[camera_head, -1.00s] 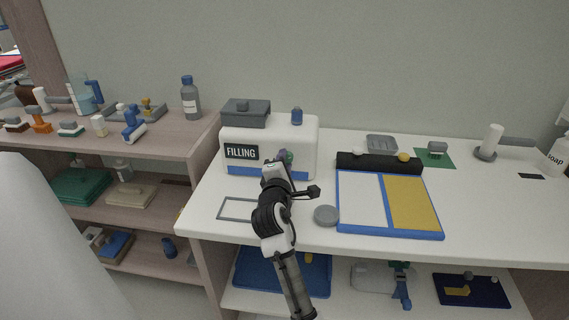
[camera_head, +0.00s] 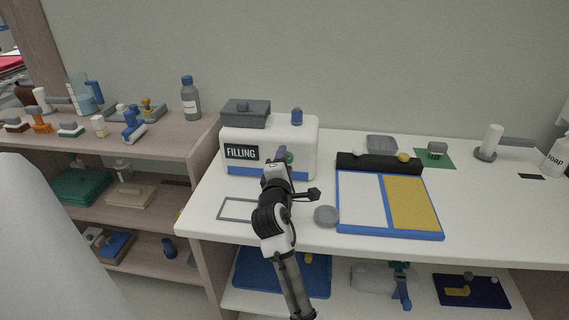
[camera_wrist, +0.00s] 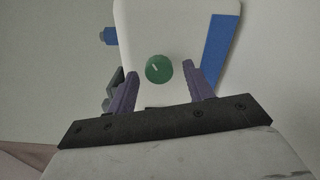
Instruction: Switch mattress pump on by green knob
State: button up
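The mattress pump (camera_head: 270,140) is a white box with a blue lower band and a dark label reading "FILLING", standing on the white counter. Its round green knob (camera_wrist: 159,68) has a white pointer mark pointing to the upper left in the wrist view. The knob also shows in the head view (camera_head: 290,158), partly hidden by my gripper. My gripper (camera_wrist: 160,70) has its purple fingers spread. In the wrist view the knob lies between the fingertips, with a visible gap on each side. I cannot tell how deep the fingers reach.
A grey lidded box (camera_head: 246,115) and a small blue-capped item (camera_head: 297,117) are on the pump's top. A grey disc (camera_head: 326,215) and a blue-edged white and yellow board (camera_head: 388,203) lie to the right. A grey frame outline (camera_head: 236,209) lies in front of the pump.

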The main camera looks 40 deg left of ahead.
jog(key=b+v, duration=0.3)
jog(key=v, duration=1)
jog(key=shift+s+d, duration=0.25)
jog(key=shift+s, duration=0.05)
